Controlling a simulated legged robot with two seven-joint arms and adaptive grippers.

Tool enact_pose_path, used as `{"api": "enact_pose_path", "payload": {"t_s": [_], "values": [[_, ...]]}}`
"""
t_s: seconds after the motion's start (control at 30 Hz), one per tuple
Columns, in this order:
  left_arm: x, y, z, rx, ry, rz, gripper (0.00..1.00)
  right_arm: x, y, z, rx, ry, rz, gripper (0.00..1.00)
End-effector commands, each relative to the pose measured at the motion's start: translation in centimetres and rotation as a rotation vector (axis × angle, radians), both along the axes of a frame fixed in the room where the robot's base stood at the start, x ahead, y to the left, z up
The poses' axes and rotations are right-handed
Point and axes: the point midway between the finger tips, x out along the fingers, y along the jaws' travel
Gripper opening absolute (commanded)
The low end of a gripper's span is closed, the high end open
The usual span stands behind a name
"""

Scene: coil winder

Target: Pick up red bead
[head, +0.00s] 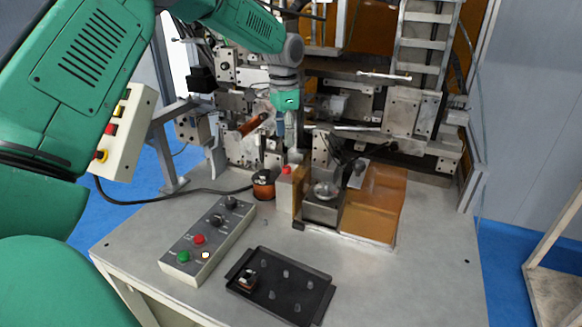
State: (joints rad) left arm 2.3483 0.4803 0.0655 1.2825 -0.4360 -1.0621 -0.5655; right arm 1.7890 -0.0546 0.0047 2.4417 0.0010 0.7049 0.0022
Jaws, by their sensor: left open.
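A small red piece (287,170), which looks like the red bead, sits on top of a beige block beside the winding machine. My left gripper (293,155) points down just above and slightly right of it. The fingers are small and partly blend into the machine parts behind them. The gripper is open, and I see nothing held in it. A small gap seems to lie between the fingertips and the red piece, but I cannot tell it exactly. My right gripper is not in view.
A copper coil spool (263,186) stands left of the block. A metal cup fixture (324,207) and an orange plate (374,205) are to the right. A control box (209,240) and a black tray (312,297) lie in front. The table's front right is clear.

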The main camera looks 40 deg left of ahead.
Motion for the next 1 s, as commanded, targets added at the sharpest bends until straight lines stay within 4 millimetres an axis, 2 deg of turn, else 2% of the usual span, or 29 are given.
{"api": "enact_pose_path", "payload": {"t_s": [0.1, 0.2, 0.47, 0.7, 0.83, 1.0], "values": [[0.1, 0.0, -2.5, 0.000, 0.004, 0.001, 0.46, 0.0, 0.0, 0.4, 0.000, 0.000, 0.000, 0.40], [0.2, 0.0, -3.9, 0.000, 0.002, 0.001, 0.46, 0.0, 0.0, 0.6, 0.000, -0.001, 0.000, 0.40], [0.2, -0.1, -5.8, 0.001, 0.002, 0.000, 0.46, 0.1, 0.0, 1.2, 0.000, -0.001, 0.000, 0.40], [0.6, 0.1, -9.4, 0.001, 0.003, 0.001, 0.46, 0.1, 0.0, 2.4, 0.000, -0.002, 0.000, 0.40], [0.6, 0.1, -10.2, 0.000, 0.001, 0.001, 0.46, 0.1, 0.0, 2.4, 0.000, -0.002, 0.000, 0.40], [0.6, 0.1, -10.2, 0.001, 0.000, 0.001, 0.46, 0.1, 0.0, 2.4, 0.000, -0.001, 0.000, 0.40]]}}
